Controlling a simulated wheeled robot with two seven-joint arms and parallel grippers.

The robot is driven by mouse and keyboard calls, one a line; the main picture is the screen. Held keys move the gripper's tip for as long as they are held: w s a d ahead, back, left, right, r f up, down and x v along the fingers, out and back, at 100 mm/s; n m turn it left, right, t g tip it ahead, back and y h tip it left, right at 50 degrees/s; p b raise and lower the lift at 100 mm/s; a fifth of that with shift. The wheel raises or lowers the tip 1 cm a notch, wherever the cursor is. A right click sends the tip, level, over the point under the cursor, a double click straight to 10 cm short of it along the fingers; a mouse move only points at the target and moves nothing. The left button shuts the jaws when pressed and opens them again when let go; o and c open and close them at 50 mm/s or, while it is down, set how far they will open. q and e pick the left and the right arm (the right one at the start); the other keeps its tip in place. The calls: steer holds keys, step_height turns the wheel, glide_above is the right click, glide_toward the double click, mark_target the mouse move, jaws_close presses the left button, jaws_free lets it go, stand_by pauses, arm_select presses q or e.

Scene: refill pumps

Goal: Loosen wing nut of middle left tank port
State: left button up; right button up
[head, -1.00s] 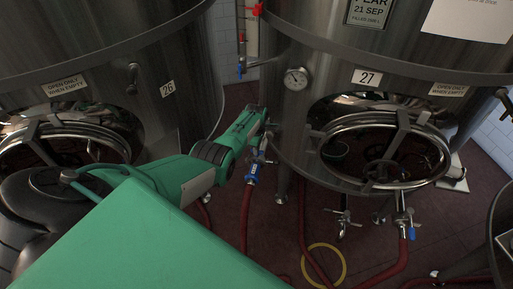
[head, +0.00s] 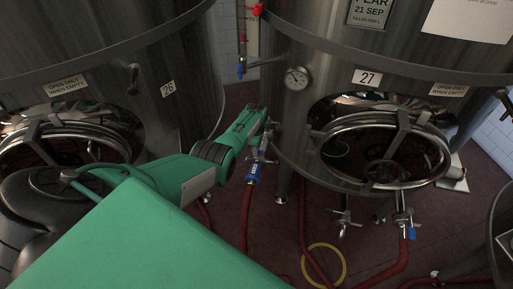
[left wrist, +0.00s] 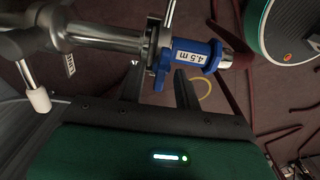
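The left port of tank 27 (head: 264,147) has a metal pipe and clamp, with a blue hose end (head: 253,172) hanging below. In the left wrist view the port pipe (left wrist: 100,31) runs in from the left to a clamp (left wrist: 152,42). The blue hose end (left wrist: 190,54), labelled 4.5 m, follows it. My left gripper (head: 268,128) is beside the port. In the left wrist view its two dark fingers (left wrist: 158,86) are apart, with a blue part of the fitting between their tips. My right gripper is not in view.
Tank 27 (head: 300,120) stands right of my arm, with a round hatch (head: 440,178) and lower valves with a red hose (head: 398,262). Tank 26 (head: 180,60) is at left. A yellow ring (head: 343,267) lies on the dark red floor.

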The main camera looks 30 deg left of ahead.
arm_select(q)
steer(key=shift+r, duration=0.3)
step_height(320, 180, up, 5)
steer(key=shift+r+p, duration=0.2)
steer(key=shift+p, duration=0.4)
step_height(320, 180, up, 8)
steer(key=b, duration=0.1)
steer(key=shift+f, duration=0.15)
